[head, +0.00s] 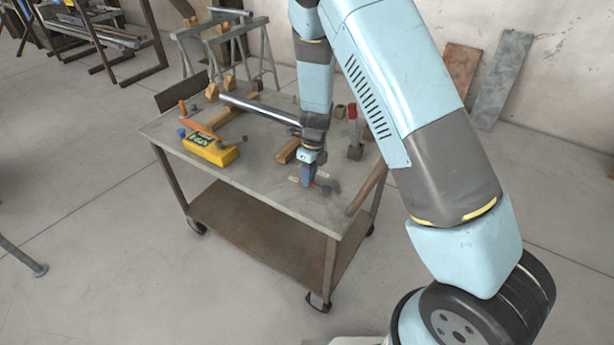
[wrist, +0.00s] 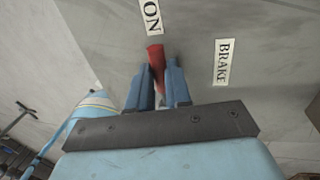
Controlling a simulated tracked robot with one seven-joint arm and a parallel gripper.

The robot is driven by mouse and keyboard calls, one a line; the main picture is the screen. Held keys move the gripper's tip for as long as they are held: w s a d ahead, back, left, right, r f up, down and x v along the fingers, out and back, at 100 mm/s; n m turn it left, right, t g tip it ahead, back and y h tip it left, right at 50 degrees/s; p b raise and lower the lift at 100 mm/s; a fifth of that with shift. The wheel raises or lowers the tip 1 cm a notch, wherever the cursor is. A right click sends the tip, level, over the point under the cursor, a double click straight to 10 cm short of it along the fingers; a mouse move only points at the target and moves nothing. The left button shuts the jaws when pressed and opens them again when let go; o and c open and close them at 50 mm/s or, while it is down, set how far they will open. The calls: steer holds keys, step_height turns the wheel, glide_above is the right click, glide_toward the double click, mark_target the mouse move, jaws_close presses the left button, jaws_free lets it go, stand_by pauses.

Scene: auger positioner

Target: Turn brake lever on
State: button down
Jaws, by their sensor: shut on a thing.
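The red brake lever (wrist: 156,55) shows in the wrist view between the blue fingers of my gripper (wrist: 160,70). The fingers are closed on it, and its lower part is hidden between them. A white ON label (wrist: 151,17) lies just beyond the lever's tip. A white BRAKE label (wrist: 223,62) lies to the right of the fingers. In the head view my gripper (head: 308,179) points down at the front right part of the grey tabletop (head: 265,185). The lever is mostly hidden there by the gripper.
A silver tube (head: 258,108) lies across wooden blocks behind my gripper. A red-topped upright part (head: 352,113) stands to the right. Trestles (head: 235,50) stand behind the cart.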

steer(key=shift+w+d, duration=0.1)
steer(key=shift+w, duration=0.15)
steer(key=c, duration=1.3)
jaws_free()
steer(key=shift+o, duration=1.2)
steer(key=shift+s, duration=0.1)
steer(key=shift+r, duration=0.1)
step_height(320, 180, up, 13)
steer(key=w+d, duration=0.1)
steer(key=w, duration=0.1)
steer(key=shift+w, duration=0.2)
steer(key=shift+d+r, duration=0.15)
steer(key=shift+r, duration=0.05)
